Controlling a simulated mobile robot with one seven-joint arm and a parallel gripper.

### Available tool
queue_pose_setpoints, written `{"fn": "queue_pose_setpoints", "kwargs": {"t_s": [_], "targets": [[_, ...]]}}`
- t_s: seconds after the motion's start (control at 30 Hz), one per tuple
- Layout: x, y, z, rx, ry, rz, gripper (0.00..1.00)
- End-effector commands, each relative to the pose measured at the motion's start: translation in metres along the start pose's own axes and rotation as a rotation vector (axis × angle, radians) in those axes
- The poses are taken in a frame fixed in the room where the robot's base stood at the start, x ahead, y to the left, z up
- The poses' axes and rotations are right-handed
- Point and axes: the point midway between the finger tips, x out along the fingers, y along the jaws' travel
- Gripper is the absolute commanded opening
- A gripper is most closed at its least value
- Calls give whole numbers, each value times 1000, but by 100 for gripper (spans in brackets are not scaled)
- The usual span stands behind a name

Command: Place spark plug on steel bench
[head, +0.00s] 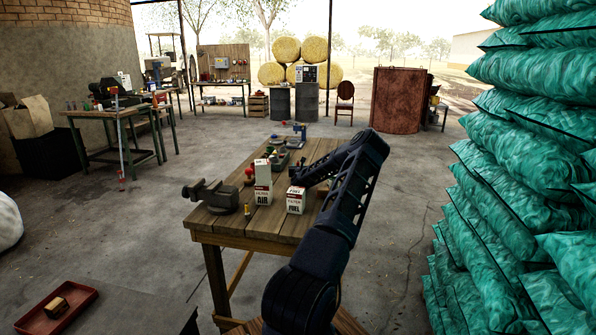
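My gripper (294,179) hangs low over the wooden workbench (225,226), just behind the white fuel filter box (296,201). It is dark and small here, and I cannot tell whether its fingers are open or hold anything. I cannot make out a spark plug for certain; small parts lie on the workbench near my gripper, too small to identify. A flat grey surface (125,312) at the lower left may be the steel bench. A red tray (57,309) with a small brown block (56,307) is at its left.
A vise (211,196), an air filter box (263,182) and a small yellow item (248,211) stand on the workbench. Stacked green sacks (510,220) crowd the right. A cluttered bench (92,113) stands back left. Concrete floor is open between.

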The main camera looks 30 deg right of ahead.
Motion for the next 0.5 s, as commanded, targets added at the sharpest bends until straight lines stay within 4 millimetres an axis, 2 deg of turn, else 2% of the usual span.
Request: {"fn": "queue_pose_setpoints", "kwargs": {"t_s": [0.27,0.47,0.5], "targets": [[2,0,0,0,0,0,37],[2,0,0,0,0,0,0],[2,0,0,0,0,0,0]]}}
